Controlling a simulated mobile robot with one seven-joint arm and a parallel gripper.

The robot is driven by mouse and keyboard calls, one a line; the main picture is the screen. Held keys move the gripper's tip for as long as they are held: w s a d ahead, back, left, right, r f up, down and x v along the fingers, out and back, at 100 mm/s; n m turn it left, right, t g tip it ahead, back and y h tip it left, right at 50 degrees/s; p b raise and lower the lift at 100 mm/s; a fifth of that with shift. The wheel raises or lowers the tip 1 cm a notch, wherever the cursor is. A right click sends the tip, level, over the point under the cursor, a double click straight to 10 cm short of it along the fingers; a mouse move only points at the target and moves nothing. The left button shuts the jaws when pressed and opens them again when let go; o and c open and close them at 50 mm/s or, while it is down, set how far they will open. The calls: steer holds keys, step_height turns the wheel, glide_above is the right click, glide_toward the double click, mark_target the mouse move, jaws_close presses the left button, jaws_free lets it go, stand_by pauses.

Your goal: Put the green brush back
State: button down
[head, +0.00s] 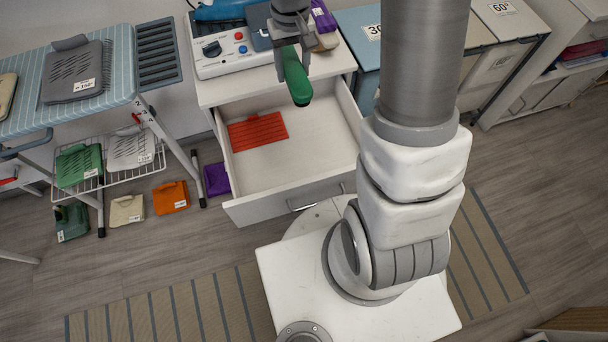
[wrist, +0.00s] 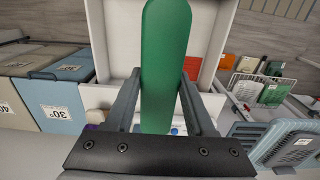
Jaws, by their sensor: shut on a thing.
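The green brush (head: 296,76) hangs from my gripper (head: 291,50) in the head view, above the back of an open drawer. In the wrist view, my gripper (wrist: 160,100) has a finger on each side of the green brush (wrist: 165,60) and is shut on it. The open white drawer (head: 325,120) holds a flat red-orange item (head: 257,131) at its left; the rest of its visible floor is bare. The brush covers part of the drawer in the wrist view.
A white device with a dial (head: 222,52) stands on the cabinet top behind the drawer. A striped ironing board (head: 115,62) and a wire rack (head: 132,165) are at left. Several coloured items lie on the floor at left.

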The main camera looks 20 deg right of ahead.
steer(key=b, duration=1.8)
glide_above(302, 171)
step_height(302, 171, down, 20)
steer(key=f, duration=0.1)
step_height(302, 171, down, 18)
steer(key=b, duration=0.5)
steer(key=shift+r, duration=0.25)
steer(key=shift+f+b, duration=0.2)
steer(key=shift+b, duration=0.2)
steer(key=shift+c, duration=1.2)
jaws_free()
steer(key=shift+r, duration=0.1)
